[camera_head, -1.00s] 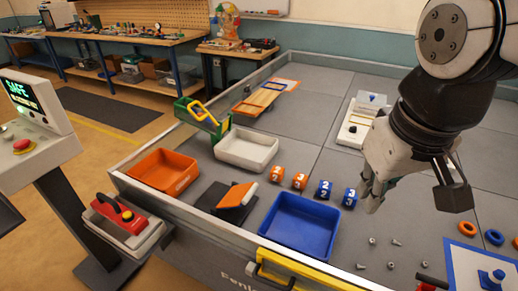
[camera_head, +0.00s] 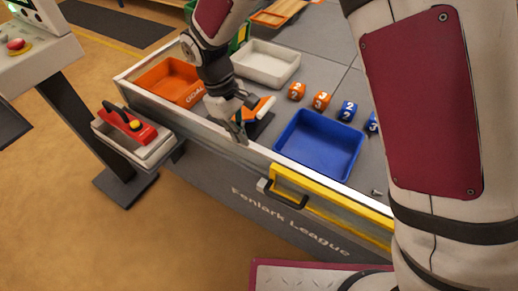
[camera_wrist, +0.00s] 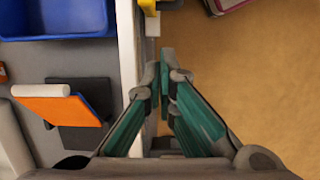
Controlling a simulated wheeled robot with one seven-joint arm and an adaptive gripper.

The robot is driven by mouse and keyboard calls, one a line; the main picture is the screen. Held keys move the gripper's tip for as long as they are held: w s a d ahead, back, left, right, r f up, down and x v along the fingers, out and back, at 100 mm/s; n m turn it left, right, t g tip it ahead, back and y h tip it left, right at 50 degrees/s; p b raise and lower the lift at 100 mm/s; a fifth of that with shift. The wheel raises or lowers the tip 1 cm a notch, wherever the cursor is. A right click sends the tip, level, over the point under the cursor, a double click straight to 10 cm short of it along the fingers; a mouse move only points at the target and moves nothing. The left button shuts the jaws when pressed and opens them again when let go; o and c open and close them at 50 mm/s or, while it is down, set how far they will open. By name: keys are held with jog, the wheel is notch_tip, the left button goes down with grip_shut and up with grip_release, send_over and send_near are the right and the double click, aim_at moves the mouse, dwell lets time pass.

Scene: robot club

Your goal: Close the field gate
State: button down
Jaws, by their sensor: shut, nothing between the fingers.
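The field gate (camera_head: 330,203) is a yellow-framed panel at the front wall of the field, with a black handle (camera_head: 284,196) on its outer side. I cannot tell how far it stands from the wall line. Its right part is hidden behind my arm. A small yellow piece, probably the gate's end, shows at the top of the wrist view (camera_wrist: 148,6). My gripper (camera_head: 240,136) is shut and empty, pointing down at the front wall, left of the gate and apart from it. In the wrist view the fingertips (camera_wrist: 165,72) are beside the wall's outer side, over the floor.
The front wall (camera_head: 205,128) runs below my gripper. Inside it are an orange bin (camera_head: 165,78), an orange-topped ramp (camera_head: 262,108), a blue bin (camera_head: 318,146), a white tray (camera_head: 266,62) and numbered cubes (camera_head: 321,100). A stand with a red tool (camera_head: 130,126) is left.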

jog(key=s+x, duration=0.1)
jog(key=x, duration=1.3)
jog(key=shift+s+d+n+b, duration=0.3)
jog(key=shift+s+d+b, duration=0.05)
jog(key=shift+d+b, duration=0.1)
jog(key=shift+d+f, duration=0.1)
